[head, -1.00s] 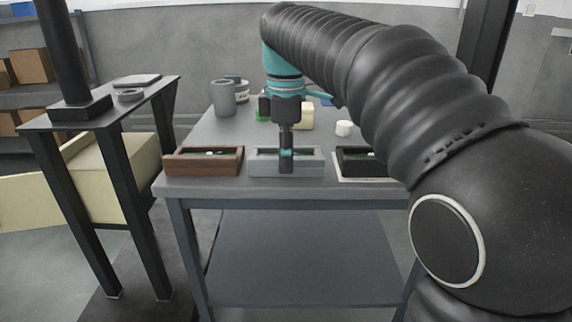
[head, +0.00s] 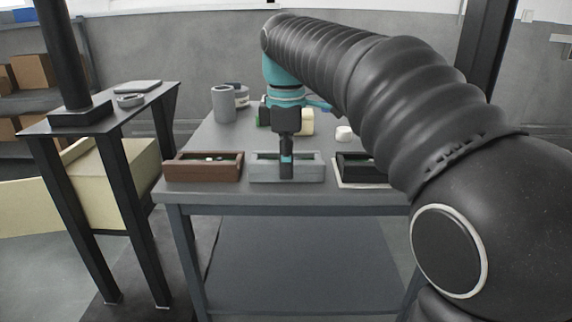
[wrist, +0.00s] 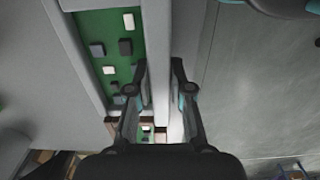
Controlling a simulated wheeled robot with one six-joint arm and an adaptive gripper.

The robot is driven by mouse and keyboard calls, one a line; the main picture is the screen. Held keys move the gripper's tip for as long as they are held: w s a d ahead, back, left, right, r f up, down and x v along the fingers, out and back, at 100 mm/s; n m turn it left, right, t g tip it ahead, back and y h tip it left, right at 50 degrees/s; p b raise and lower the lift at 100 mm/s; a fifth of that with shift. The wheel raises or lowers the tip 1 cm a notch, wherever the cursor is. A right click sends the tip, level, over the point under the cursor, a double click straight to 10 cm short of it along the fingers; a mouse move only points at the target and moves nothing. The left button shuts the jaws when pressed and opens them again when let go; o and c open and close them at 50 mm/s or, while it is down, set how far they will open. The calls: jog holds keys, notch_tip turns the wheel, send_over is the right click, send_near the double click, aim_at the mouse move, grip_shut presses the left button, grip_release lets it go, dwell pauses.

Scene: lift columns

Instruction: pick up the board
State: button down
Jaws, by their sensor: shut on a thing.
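A grey tray (head: 305,174) stands at the front middle of the table, with a green board (wrist: 118,50) inside it. The board carries several small dark and white parts in the wrist view. My gripper (head: 287,166) is over the tray's front wall, with one finger outside it. In the wrist view my gripper (wrist: 160,84) has its fingers on either side of the grey tray wall (wrist: 157,45), shut on that wall. In the head view my finger hides part of the tray.
A brown tray (head: 203,174) stands left of the grey one, and a black tray (head: 352,177) on a white sheet stands right. A grey cup (head: 223,104) and a white round item (head: 344,133) stand behind on the table (head: 200,197). A dark side stand (head: 150,103) is at left.

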jog(key=r, duration=0.2)
jog(key=d+r+p, duration=0.1)
jog(key=r, duration=0.1)
jog(key=shift+r, duration=0.3)
jog(key=s+d+r+p, duration=0.1)
jog(key=s+d+r, duration=0.2)
jog(key=d+r, duration=0.5)
jog(key=shift+d+r+p, duration=0.3)
jog(key=shift+d+p, duration=0.05)
jog(key=shift+d, duration=0.75)
jog(key=shift+a, duration=0.1)
